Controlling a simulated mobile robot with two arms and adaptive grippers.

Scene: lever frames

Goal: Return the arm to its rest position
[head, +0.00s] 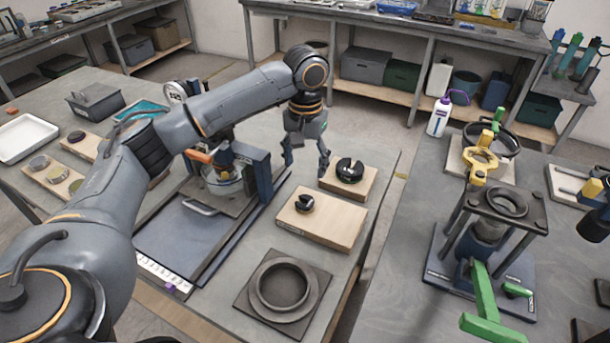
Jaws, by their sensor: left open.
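My left arm (222,108) reaches from the lower left across the left table and bends down at the wrist. My left gripper (306,164) is open and empty, with its fingers pointing down. It hangs above the table, beside the dark blue upright of a lever frame (257,180) and left of a wooden block with a black ring-shaped part (350,170). An orange handle (198,156) shows at the lever frame, partly hidden by my arm. My right gripper does not show.
A wooden board (335,226) and a dark ring on a square plate (282,290) lie on the left table. Across a gap, the right table holds a stand with a green lever (484,300), a yellow part (481,162) and a white bottle (439,117). Shelves line the back.

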